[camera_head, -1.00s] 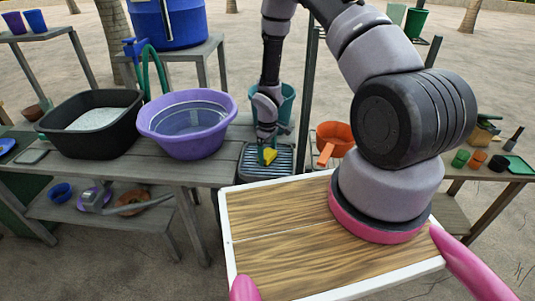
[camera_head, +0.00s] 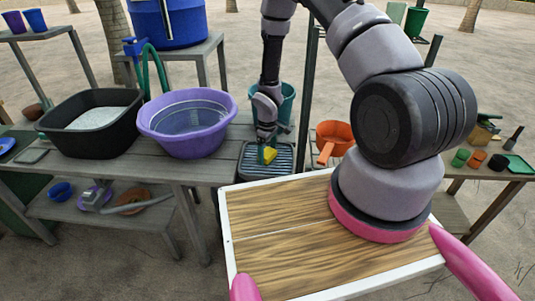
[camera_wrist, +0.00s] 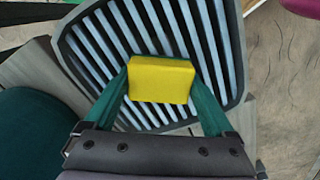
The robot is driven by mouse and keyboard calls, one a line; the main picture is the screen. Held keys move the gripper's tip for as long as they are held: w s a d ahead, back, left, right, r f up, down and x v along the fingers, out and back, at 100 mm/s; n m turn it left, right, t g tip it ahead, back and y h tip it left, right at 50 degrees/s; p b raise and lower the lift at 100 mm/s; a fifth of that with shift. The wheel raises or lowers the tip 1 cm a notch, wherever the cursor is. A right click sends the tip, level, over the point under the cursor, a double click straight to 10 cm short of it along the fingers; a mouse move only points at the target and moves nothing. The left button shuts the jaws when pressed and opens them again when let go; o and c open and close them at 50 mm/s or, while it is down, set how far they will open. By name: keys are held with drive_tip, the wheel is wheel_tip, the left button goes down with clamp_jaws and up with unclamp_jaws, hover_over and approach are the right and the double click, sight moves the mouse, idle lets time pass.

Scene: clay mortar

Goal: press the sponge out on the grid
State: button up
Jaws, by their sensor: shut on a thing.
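The yellow sponge (camera_wrist: 161,80) is held between the two green fingers of my gripper (camera_wrist: 160,85) in the wrist view. The grid (camera_wrist: 133,31) is a dark tray with pale parallel slats, directly beneath the sponge. In the head view the sponge (camera_head: 269,155) shows as a small yellow patch over the grid (camera_head: 281,164), which lies on the grey bench. My gripper (camera_head: 266,147) points down there and is partly hidden. I cannot tell whether the sponge touches the slats.
A purple basin (camera_head: 187,122) of water and a black tub (camera_head: 92,122) with pale contents stand left of the grid. A teal bucket (camera_head: 287,103) stands behind it. An orange pan (camera_head: 334,137) is at its right. A wooden board (camera_head: 275,255) lies in front.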

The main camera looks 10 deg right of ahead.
drive_tip(key=shift+r, duration=3.45)
drive_tip(key=shift+d, duration=0.1)
